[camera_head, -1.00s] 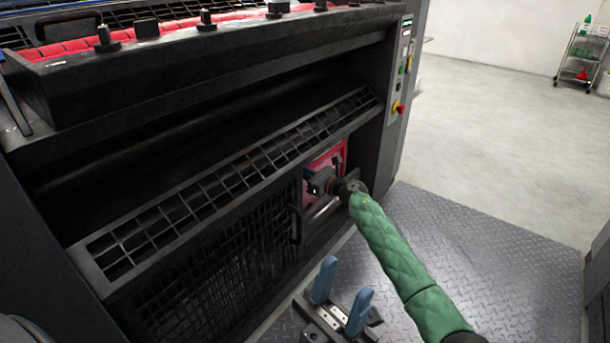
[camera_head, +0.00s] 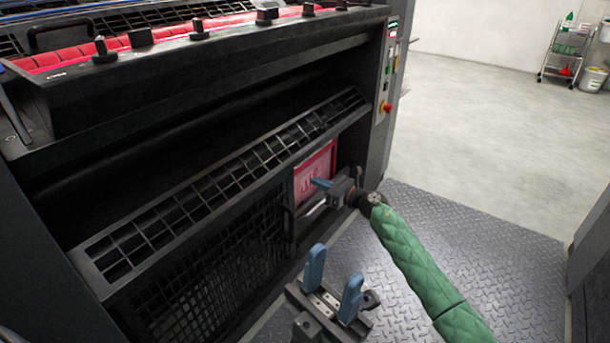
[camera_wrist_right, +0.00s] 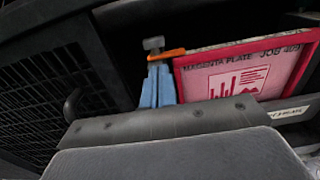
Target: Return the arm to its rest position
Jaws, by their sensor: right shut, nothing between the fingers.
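My right arm, in a green quilted sleeve, reaches in from the lower right in the head view. Its gripper (camera_head: 322,184) is shut and empty in front of the opening in the press's lower front. In the right wrist view its blue fingertips (camera_wrist_right: 158,85) are together, left of a pink-framed plate. That magenta plate (camera_head: 312,178) stands in the opening; its label "MAGENTA PLATE JOB 409" shows in the wrist view (camera_wrist_right: 240,75). My left gripper (camera_head: 333,285) is open and empty, lower in the head view, above the metal floor plate.
The dark press (camera_head: 130,100) fills the left, with a grid ledge (camera_head: 220,190) and a mesh guard (camera_head: 220,250) beside the opening. An orange bar with a grey knob (camera_wrist_right: 154,44) shows beyond the right fingertips. The tread-plate floor (camera_head: 500,240) is clear at right.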

